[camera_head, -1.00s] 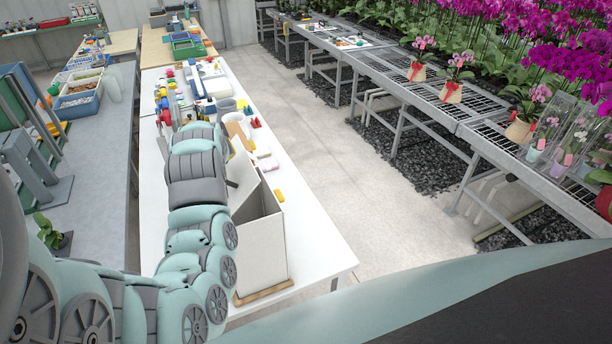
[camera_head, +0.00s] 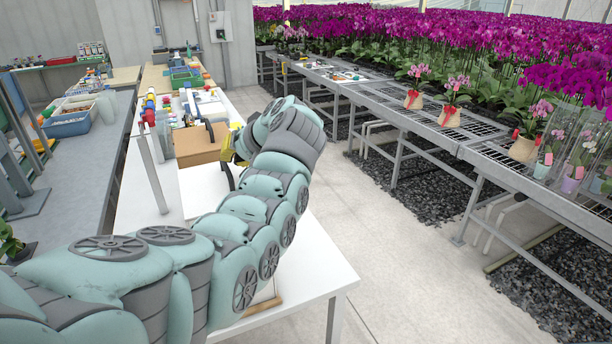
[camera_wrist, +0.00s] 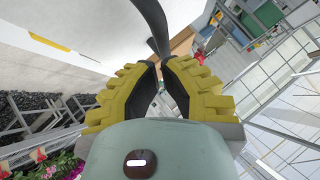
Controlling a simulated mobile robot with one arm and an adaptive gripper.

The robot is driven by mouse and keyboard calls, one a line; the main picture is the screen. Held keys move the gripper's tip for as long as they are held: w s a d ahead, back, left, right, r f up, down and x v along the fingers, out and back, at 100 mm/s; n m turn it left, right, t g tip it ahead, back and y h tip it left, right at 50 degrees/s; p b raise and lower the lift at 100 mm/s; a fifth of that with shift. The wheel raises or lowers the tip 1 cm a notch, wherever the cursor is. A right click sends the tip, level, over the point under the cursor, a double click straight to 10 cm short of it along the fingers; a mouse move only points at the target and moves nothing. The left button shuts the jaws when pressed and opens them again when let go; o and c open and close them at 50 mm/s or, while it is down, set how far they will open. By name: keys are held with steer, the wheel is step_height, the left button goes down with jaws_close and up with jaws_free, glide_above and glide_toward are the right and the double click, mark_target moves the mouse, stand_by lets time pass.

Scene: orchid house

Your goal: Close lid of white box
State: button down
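The white box (camera_head: 266,291) stands near the table's front edge in the head view. My arm hides most of it; a sliver of wall and its brown base strip show below the arm. Its lid cannot be told clearly. A thin pale upright panel (camera_head: 152,168) stands left of my gripper; I cannot tell whether it belongs to the box.
A brown carton (camera_head: 198,146) stands on the white table (camera_head: 325,268) behind my gripper. Bottles and tools crowd the table's far end. A grey bench (camera_head: 95,160) is on the left. Orchid benches (camera_head: 440,135) stand on the right, across a clear concrete aisle.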

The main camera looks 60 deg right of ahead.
steer(key=shift+s+d+f+b, duration=0.15)
steer(key=shift+f+b, duration=0.25)
steer(key=shift+r, duration=0.1)
stand_by(0.3)
